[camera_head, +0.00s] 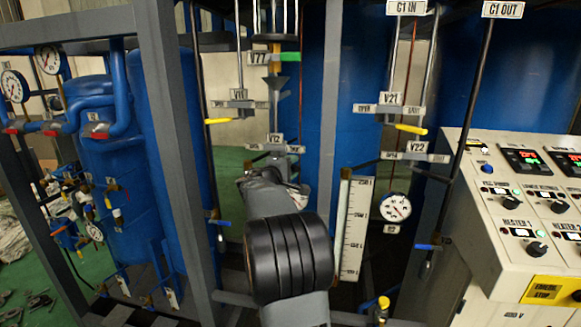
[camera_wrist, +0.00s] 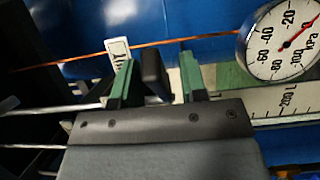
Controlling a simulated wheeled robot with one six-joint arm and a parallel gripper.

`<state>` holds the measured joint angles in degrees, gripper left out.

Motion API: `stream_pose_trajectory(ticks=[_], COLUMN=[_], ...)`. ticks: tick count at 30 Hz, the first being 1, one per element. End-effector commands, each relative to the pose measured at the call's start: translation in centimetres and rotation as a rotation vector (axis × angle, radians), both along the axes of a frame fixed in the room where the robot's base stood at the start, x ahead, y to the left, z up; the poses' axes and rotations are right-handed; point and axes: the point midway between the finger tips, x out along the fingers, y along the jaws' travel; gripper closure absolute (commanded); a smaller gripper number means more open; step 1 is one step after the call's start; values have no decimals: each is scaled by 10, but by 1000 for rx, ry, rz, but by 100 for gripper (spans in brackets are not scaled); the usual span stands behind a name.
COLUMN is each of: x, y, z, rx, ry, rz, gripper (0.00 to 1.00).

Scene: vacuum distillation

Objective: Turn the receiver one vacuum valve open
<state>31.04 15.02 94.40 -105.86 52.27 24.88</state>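The valve labelled V12 (camera_head: 275,138) is on a vertical pipe at the centre of the head view, with a small grey handle (camera_head: 296,149) at its right. My gripper (camera_head: 277,178) is just below it, partly hidden by my own wrist. In the wrist view my gripper (camera_wrist: 157,72) has two green fingers, set apart. A black block-like part (camera_wrist: 154,72) shows between them, with a gap clearest on its right; it looks like a valve handle, but I cannot tell which. A white tag (camera_wrist: 118,50) by the left finger is hard to read. No label naming receiver one shows.
A pressure gauge (camera_head: 396,207) and a white scale (camera_head: 354,228) stand close to the right of my arm. Valves V11 (camera_head: 239,94), V21 (camera_head: 391,98) and V22 (camera_head: 417,147) are nearby. A grey frame post (camera_head: 178,130) is left, and a control panel (camera_head: 520,210) right.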

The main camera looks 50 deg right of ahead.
Motion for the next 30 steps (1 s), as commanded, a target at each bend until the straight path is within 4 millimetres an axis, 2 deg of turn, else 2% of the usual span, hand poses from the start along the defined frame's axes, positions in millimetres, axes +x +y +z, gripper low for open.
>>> stream_pose_trajectory(ticks=[3, 15, 25, 30], x=[0, 0, 0, -3], y=[0, 0, 4, -2], z=[0, 0, 0, -1], rx=[0, 0, 0, 1], ry=[0, 0, 0, -1], rz=[0, 0, 1, -21], gripper=[61, 99, 100, 100])
